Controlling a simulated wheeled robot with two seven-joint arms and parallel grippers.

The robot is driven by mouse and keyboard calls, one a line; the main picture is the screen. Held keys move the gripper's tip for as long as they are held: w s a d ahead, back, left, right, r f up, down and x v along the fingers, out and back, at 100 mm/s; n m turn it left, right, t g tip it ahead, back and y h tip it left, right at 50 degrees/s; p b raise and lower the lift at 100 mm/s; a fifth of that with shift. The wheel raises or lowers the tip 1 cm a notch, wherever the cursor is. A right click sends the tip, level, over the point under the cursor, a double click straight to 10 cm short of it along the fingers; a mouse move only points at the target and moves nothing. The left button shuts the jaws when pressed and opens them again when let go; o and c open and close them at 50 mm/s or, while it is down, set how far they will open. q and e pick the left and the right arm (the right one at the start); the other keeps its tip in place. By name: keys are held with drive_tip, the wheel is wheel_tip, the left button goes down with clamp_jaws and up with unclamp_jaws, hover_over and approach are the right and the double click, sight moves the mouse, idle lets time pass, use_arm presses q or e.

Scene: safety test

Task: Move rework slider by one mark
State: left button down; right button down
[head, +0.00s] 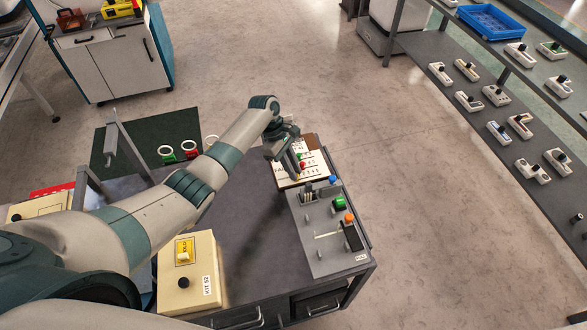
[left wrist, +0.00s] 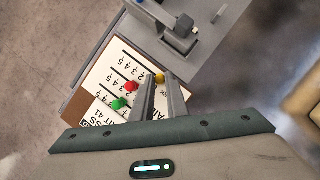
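A white slider card (head: 312,172) on a brown board lies at the far end of the grey bench. It carries printed numbers and colored knobs. The left wrist view shows a green knob (left wrist: 118,104), a red knob (left wrist: 131,87) and a yellow knob (left wrist: 160,78). Partly hidden letters ending in "RK" stand beside the yellow knob's row. My left gripper (left wrist: 160,82) reaches down over the card, its fingers a narrow gap apart. The yellow knob shows between the fingertips; I cannot tell whether they touch it. In the head view my left gripper (head: 296,170) hides the yellow knob. My right gripper is not in view.
A grey control panel (head: 320,255) with blue, green and orange parts stands close beside the card. A cream box (head: 205,290) labelled KIT 52 is on the bench's near left. A dark green mat (head: 125,140) lies left, behind my arm. Shelves stand at right.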

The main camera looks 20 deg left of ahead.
use_arm(q)
drive_tip(key=shift+w+d+r+p, duration=0.15)
drive_tip(key=shift+w+d+p, duration=0.1)
drive_tip(key=shift+d+p, duration=0.15)
drive_tip(key=shift+w+d, duration=0.2)
drive_tip(key=shift+d, duration=0.1)
drive_tip(key=c, duration=1.7)
unclamp_jaws()
drive_tip(key=shift+c, duration=0.2)
drive_tip(key=b+v, duration=0.3)
drive_tip(key=v, duration=1.4)
drive_tip(key=shift+a+r, duration=0.1)
drive_tip(key=shift+r, duration=0.05)
